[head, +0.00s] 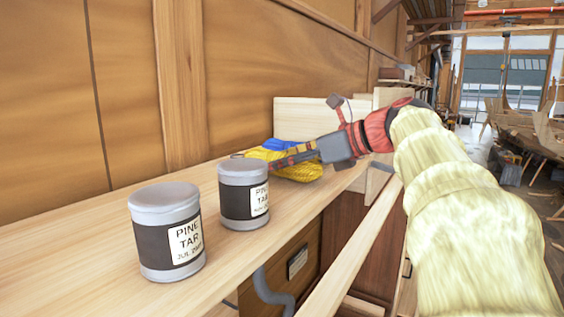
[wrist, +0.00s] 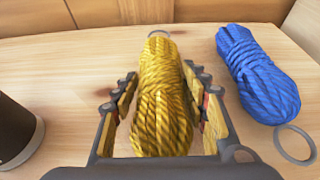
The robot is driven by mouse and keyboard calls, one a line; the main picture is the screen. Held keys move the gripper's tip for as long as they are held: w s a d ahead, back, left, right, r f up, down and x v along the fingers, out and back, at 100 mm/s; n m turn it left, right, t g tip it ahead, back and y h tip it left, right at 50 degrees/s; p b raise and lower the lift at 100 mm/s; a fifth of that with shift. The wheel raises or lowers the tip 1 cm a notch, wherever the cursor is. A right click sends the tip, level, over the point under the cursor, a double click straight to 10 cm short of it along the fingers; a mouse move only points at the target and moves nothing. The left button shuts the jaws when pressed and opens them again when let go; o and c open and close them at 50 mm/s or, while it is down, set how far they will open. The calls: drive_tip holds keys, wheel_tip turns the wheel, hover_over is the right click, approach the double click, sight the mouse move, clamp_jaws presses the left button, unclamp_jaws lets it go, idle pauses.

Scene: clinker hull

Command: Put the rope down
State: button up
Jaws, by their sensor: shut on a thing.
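A yellow rope hank (wrist: 162,95) lies between the two fingers of my gripper (wrist: 162,100) in the wrist view, with its long axis running away from the palm. My gripper is shut on it. The rope is at or just above the wooden bench top; I cannot tell whether it touches the wood. In the head view the yellow rope (head: 298,170) shows beyond the tar cans, partly covered by my gripper (head: 285,162). A blue rope hank (wrist: 257,75) lies on the bench to its right in the wrist view, apart from it.
Two pine tar cans (head: 168,232) (head: 243,195) stand on the bench top (head: 90,275), nearer than the ropes. A plank wall (head: 240,70) runs behind the bench. A dark can (wrist: 15,130) is at the wrist view's left edge. Bare wood lies left of the yellow rope.

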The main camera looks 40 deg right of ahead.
drive_tip(key=shift+f, duration=0.1)
drive_tip(key=o, duration=1.3)
drive_tip(key=shift+s+r, duration=0.1)
drive_tip(key=shift+r, duration=0.1)
drive_tip(key=v, duration=1.1)
drive_tip(key=shift+s+d+r+b, duration=0.1)
drive_tip(key=shift+s+d+b, duration=0.05)
drive_tip(key=shift+s+b, duration=0.25)
